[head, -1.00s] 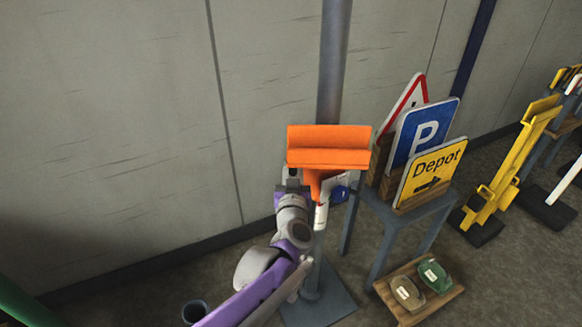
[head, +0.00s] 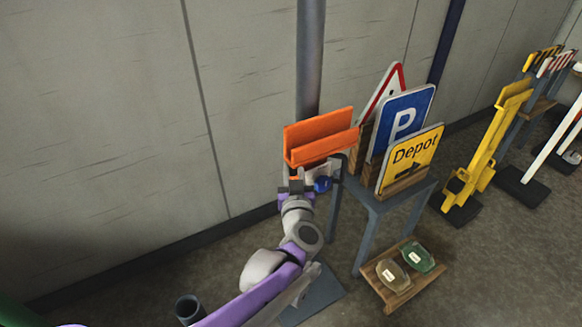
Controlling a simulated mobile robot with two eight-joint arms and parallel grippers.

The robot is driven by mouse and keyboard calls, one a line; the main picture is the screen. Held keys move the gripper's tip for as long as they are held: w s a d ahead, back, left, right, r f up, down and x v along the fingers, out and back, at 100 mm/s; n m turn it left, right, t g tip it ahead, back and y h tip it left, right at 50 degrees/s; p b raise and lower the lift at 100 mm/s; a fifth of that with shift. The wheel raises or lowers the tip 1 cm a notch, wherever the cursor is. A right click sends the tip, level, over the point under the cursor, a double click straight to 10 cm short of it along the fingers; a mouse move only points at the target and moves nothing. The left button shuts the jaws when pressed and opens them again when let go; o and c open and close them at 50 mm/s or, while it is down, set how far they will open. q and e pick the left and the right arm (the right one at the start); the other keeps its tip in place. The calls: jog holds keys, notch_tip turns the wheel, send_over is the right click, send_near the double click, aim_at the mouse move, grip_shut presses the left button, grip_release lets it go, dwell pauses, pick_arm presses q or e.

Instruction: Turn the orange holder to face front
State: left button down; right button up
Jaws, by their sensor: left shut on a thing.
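The orange holder (head: 318,131) is a wide trough-like piece at the grey post (head: 310,60). It is turned at a slant, its right end higher in the picture than its left, and its slot shows from above. My left gripper (head: 308,182) is shut just below the holder, on its lower part. The fingertips and the exact grip are partly hidden by the gripper and a small blue part beside it. My right gripper is not in view.
A grey table (head: 385,205) right of the post bears a triangular sign (head: 378,92), a blue P sign (head: 405,120) and a yellow Depot sign (head: 411,158). A dark cup (head: 189,309) stands lower left. Yellow stands are at right.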

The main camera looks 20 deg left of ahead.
pick_arm(q)
jog(key=c, duration=0.7)
grip_release()
jog(key=p+v, duration=0.1)
jog(key=v, duration=0.9)
jog(key=shift+s+d+p, duration=0.25)
jog(key=shift+s+p, duration=0.1)
jog(key=shift+p, duration=0.05)
